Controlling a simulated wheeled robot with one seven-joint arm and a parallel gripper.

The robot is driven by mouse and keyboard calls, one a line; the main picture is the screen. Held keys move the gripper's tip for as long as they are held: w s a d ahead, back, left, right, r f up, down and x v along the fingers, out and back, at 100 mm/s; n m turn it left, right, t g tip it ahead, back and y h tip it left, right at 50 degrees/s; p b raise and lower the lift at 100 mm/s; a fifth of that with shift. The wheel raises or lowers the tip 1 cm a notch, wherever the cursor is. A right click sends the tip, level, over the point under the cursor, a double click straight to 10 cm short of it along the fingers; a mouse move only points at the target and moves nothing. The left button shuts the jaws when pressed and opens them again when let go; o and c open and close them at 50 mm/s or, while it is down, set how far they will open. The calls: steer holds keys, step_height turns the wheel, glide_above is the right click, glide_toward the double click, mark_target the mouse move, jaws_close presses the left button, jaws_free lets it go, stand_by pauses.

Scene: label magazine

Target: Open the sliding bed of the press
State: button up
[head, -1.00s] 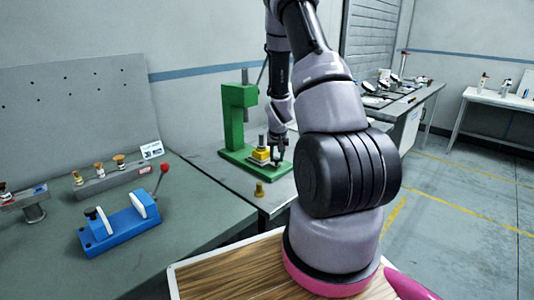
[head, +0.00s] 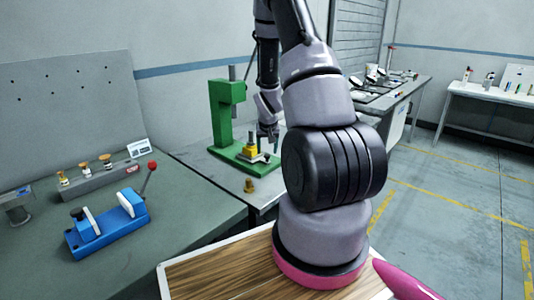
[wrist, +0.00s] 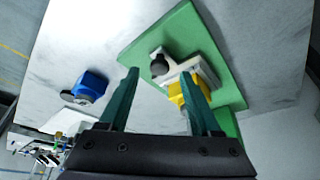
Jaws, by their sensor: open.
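The green press (head: 222,110) stands on the grey bench, with an upright column and a flat green base (head: 228,153). A pale sliding bed (head: 264,158) with a yellow block (head: 250,151) sits on that base. In the wrist view the bed (wrist: 207,60) has a dark round knob (wrist: 160,68) at one end, and the yellow block (wrist: 176,92) is partly hidden by a finger. My gripper (head: 268,138) is open and empty above the knob end. In the wrist view its green fingers (wrist: 162,73) are spread, with the knob appearing between their tips, apparently apart from it.
A small brass piece (head: 249,186) stands on the bench in front of the press. A blue fixture with a red-knobbed lever (head: 107,225) is on the nearer green bench at left. A blue item (wrist: 88,88) lies left of the fingers in the wrist view.

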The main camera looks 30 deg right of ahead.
steer(key=v, duration=0.8)
steer(key=shift+r, duration=0.25)
steer(key=shift+s+a, duration=0.1)
steer(key=s+a+r+t+y, duration=0.1)
steer(key=s+a+r, duration=0.35)
steer(key=r, duration=0.55)
steer(key=s+a+r+t+y, duration=0.1)
steer(key=s+a+r, duration=0.2)
steer(key=a+r, duration=0.5)
steer(key=s+a+r+y, duration=0.1)
steer(key=s+a+r, duration=0.2)
steer(key=s+r, duration=0.2)
steer(key=s+a+r+t+y, duration=0.1)
steer(key=s+a+r, duration=0.2)
steer(key=s+r, duration=0.3)
steer(key=s, duration=0.5)
steer(key=shift+a+r+n, duration=0.3)
steer(key=shift+a+n, duration=0.05)
steer(key=shift+n, duration=0.05)
